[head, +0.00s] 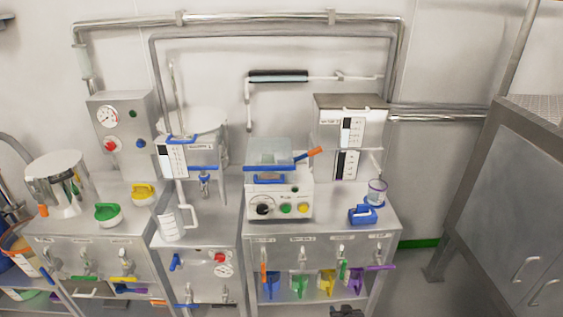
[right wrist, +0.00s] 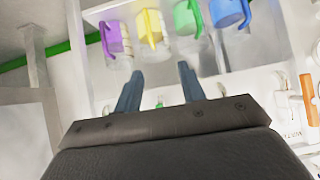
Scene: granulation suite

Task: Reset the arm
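My right gripper (head: 347,311) shows only as a small dark shape at the bottom edge of the head view, in front of the right-hand steel bench (head: 345,222). In the right wrist view its two blue-grey fingers (right wrist: 160,70) stand apart with nothing between them. Beyond the fingers is a shelf with a purple cup (right wrist: 112,38), a yellow cup (right wrist: 151,27), a green cup (right wrist: 186,18) and a blue cup (right wrist: 227,12), all apart from the fingers. My left gripper is not in view.
A white machine with a clear lid (head: 268,153), a blue clip-like item (head: 362,215) and a clear beaker (head: 377,190) stand on the right-hand bench. Coloured tools hang along its front. A large steel cabinet (head: 510,200) stands at right, with open floor (head: 410,275) between.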

